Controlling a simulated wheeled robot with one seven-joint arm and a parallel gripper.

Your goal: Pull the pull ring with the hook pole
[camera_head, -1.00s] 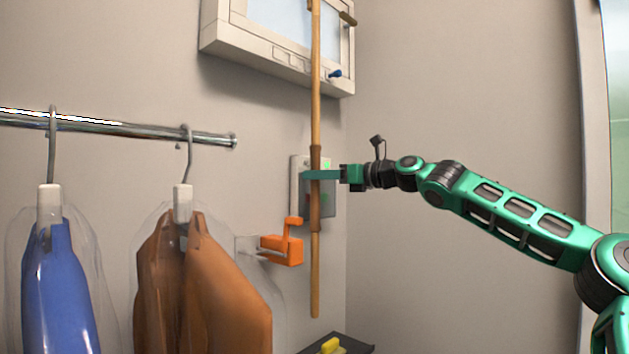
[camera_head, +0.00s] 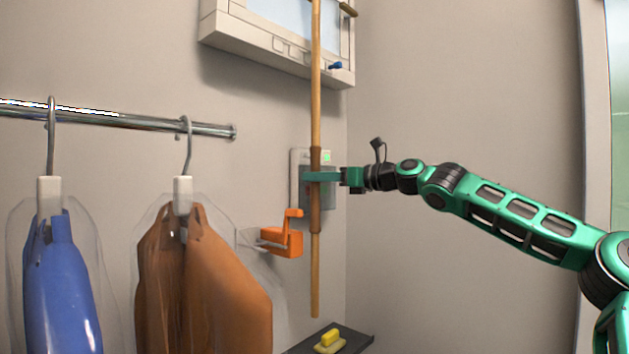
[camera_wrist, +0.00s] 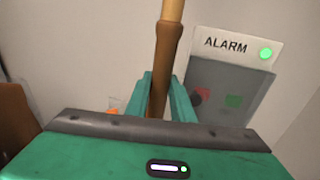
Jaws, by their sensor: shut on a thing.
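The hook pole (camera_head: 315,100) is a long wooden rod with a darker brown grip section. It stands upright in front of the back wall, and its top end is cut off by the frame edge. My gripper (camera_head: 316,177) is shut on the brown grip section, which also shows between the green fingers in the wrist view (camera_wrist: 165,60). The pole's lower end hangs free above a dark shelf. I cannot make out the pull ring or the pole's hook in either view.
A window unit (camera_head: 277,42) with a blue knob is behind the pole. An alarm box (camera_wrist: 232,75) is on the wall behind my gripper. An orange bracket (camera_head: 283,238) is left of the pole. Bagged garments (camera_head: 205,280) hang from a rail (camera_head: 110,121). A shelf (camera_head: 355,343) holds a yellow item.

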